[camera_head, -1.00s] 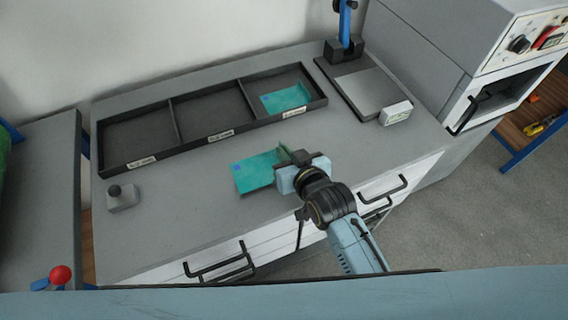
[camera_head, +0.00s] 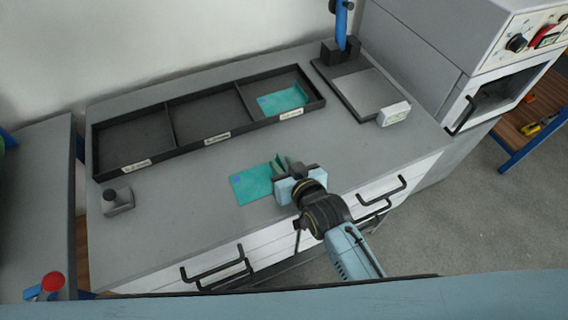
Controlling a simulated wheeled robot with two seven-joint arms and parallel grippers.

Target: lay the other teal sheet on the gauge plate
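One teal sheet (camera_head: 251,186), with a small blue patch at its left corner, is at my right gripper (camera_head: 280,168) over the front middle of the bench. The fingers close on its raised right edge, and part of that edge is hidden by them. I cannot tell how far the sheet is above the bench top. Another teal sheet (camera_head: 283,100) with a bent edge lies in the right compartment of the black tray (camera_head: 216,135). The gauge plate appears to be the light grey plate (camera_head: 367,92) at the foot of the blue column stand. My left gripper is not in view.
A small white box (camera_head: 394,113) stands at the plate's front right corner. A grey block with a knob (camera_head: 118,201) stands at the bench's left. A large grey machine (camera_head: 440,60) is at the right. The tray's other two compartments are empty. The bench between is clear.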

